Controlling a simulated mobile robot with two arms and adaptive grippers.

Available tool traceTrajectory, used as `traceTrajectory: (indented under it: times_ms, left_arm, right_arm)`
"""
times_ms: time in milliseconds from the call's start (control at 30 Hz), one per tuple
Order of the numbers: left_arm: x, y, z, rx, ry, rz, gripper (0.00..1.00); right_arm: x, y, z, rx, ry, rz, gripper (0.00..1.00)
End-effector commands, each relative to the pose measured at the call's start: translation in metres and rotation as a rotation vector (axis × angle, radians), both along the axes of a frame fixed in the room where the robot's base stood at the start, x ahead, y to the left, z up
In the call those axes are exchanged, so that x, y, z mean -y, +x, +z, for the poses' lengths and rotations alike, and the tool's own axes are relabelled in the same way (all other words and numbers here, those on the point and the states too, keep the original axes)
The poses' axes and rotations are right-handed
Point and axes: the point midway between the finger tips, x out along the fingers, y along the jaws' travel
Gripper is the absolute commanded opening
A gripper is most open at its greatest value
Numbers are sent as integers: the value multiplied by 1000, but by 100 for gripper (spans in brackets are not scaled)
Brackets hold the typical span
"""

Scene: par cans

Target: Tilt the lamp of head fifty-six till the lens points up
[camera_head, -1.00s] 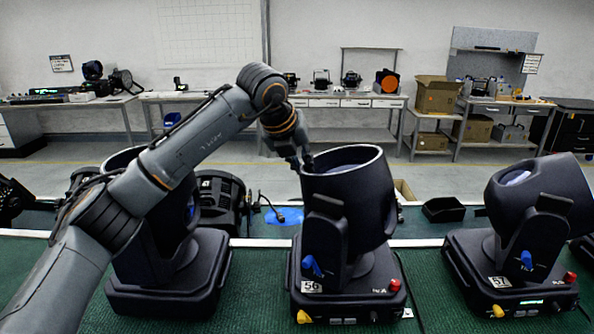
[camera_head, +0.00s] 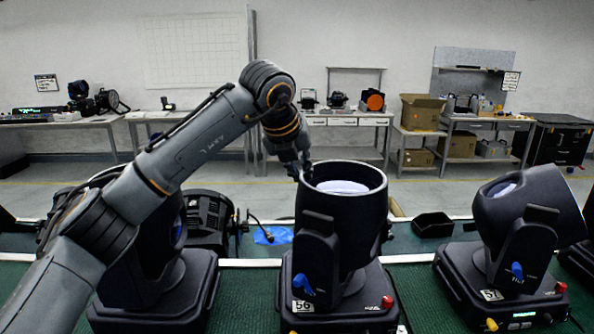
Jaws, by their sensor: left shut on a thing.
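Head fifty-six stands on the green bench, with its "56" tag (camera_head: 302,306) on the front of its base. Its lamp (camera_head: 338,225) is a dark barrel with the open rim upward, and the pale lens (camera_head: 342,187) shows inside. The barrel looks close to upright. My left gripper (camera_head: 301,174) is at the left back edge of the rim, shut on the lamp's rim; its fingertips are small and partly hidden there. My right gripper is not in view.
Head fifty-seven (camera_head: 507,225) stands to the right, its lamp tilted. Another head (camera_head: 155,285) is at the left, partly behind my left arm. A black tray (camera_head: 432,225) and a blue cloth (camera_head: 272,235) lie behind the row. Workbenches line the wall.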

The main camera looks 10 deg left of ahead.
Motion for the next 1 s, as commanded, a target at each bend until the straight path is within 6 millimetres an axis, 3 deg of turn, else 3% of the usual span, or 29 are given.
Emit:
traceTrajectory:
  times_ms: [33, 67, 167, 733, 1000]
  left_arm:
    - [5, 0, 2, 5, -10, -6, 0]
    - [5, 0, 2, 4, -10, -7, 15]
    - [5, 0, 1, 4, -9, -7, 34]
    - [1, -2, 3, 1, -3, -4, 34]
    - [-4, -27, 42, 6, -4, -6, 34]
  right_arm:
    - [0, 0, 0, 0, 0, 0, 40]
    - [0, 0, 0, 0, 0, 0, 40]
    - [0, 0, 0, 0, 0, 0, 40]
    - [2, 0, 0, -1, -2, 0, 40]
    - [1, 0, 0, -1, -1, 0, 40]
